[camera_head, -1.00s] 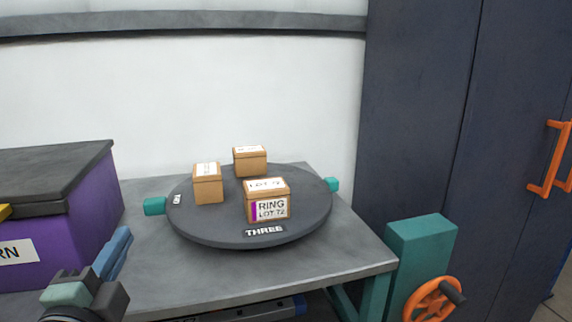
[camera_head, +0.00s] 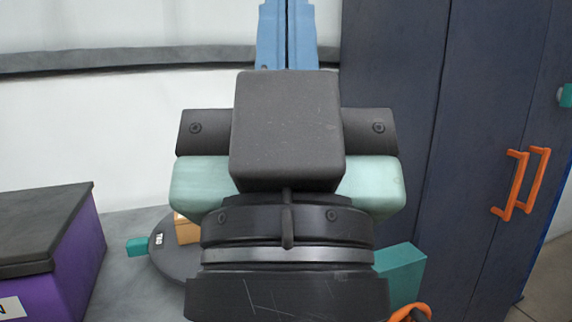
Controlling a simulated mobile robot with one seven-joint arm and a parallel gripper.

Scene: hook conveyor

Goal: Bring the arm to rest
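My gripper (camera_head: 286,32) fills the middle of the head view, raised close to the camera and pointing up. Its two blue fingers lie side by side with only a narrow seam between them, and they run past the top edge. It appears shut, with nothing seen held in it. The tips are out of the picture. My dark wrist with pale green parts stands below the fingers and hides much of the table behind it.
A round grey turntable (camera_head: 165,262) with a cardboard box (camera_head: 186,229) shows partly at left of my wrist. A purple bin with a dark lid (camera_head: 75,255) stands at far left. A dark cabinet (camera_head: 400,110) with orange handles (camera_head: 515,185) is at right. An orange handwheel (camera_head: 411,312) shows at the bottom.

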